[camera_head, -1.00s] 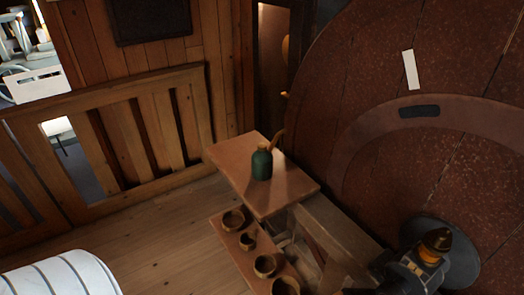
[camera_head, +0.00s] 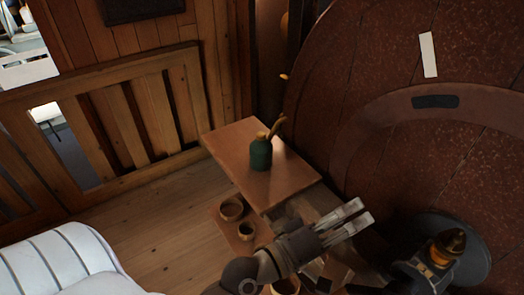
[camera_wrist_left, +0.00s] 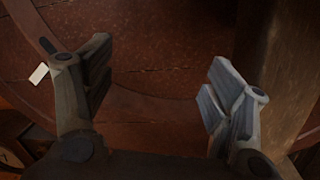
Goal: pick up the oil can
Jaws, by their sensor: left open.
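The oil can (camera_head: 261,154) is a dark green bottle-shaped can with a tan top and a slanted spout. It stands upright on a small wooden table (camera_head: 222,136) in the head view. My left gripper (camera_head: 358,216) is in front of and to the right of the can, apart from it, with its fingers pointing right. In the left wrist view my left gripper (camera_wrist_left: 155,85) is open with nothing between its fingers. The oil can does not show in that view. I do not make out my right gripper.
A lower wooden shelf (camera_head: 226,212) holds several small bowls, partly hidden by my left arm. A large reddish wheel (camera_head: 390,70) stands close behind and right of the table. A wooden railing (camera_head: 110,110) is at the left. Some floor (camera_head: 150,225) is clear.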

